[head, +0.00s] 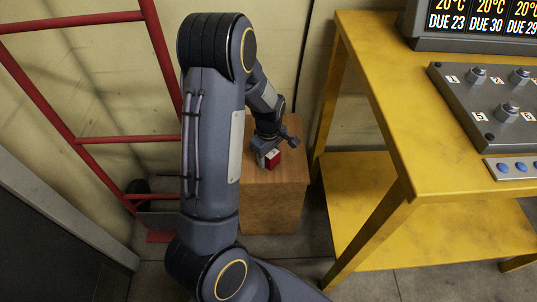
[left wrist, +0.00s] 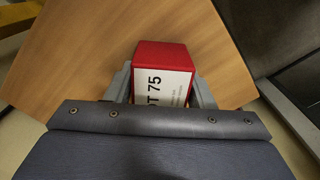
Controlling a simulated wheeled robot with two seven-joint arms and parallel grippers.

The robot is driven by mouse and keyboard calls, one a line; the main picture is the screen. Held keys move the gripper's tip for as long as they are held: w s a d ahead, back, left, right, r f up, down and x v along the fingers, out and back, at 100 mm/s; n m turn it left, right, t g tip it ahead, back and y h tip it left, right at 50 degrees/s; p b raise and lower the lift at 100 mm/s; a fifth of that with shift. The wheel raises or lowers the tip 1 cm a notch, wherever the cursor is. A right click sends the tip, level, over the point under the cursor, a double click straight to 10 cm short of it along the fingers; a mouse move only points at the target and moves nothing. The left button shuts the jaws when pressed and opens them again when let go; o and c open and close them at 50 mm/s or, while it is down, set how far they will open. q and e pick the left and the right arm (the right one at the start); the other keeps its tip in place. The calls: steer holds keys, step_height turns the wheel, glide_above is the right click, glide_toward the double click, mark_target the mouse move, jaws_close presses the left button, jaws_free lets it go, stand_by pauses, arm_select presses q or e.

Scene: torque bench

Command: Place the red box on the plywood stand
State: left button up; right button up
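The red box (head: 272,158) has a white label and is at the top of the plywood stand (head: 272,205). My left gripper (head: 268,146) reaches down to it from above. In the left wrist view the red box (left wrist: 161,55) sits between the two grey fingers of my left gripper (left wrist: 163,85), which lie close against its sides. The stand's wooden top (left wrist: 90,50) spreads behind and around the box. I cannot tell whether the box's underside touches the top. My right gripper is not in view.
A yellow bench (head: 385,75) with a grey bolt plate (head: 490,100) and a display (head: 480,25) stands right of the stand. A red metal frame (head: 165,60) is at the left against the wall. The front part of the stand's top is bare.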

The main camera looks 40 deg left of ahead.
arm_select(q)
steer(key=o, duration=0.3)
steer(key=shift+r, duration=0.15)
step_height(320, 180, up, 12)
steer(key=p, duration=0.4)
steer(key=s+d+r+m+t+h, duration=0.1)
steer(key=s+d+r+m+t, duration=0.1)
steer(key=s+d+r+m, duration=0.2)
steer(key=s+d+r+m+t+h, duration=0.1)
steer(key=s+d+r+m, duration=0.3)
steer(key=s+d+m, duration=0.2)
steer(key=s+d+r+m+t+h, duration=0.1)
steer(key=s+d+r+m, duration=0.3)
steer(key=s, duration=0.4)
steer(key=shift+s+d+r+m+t+h, duration=0.4)
steer(key=shift+r+m+t, duration=0.15)
steer(key=shift+m+t, duration=0.2)
steer(key=shift+r+p, duration=0.1)
steer(key=shift+p, duration=0.2)
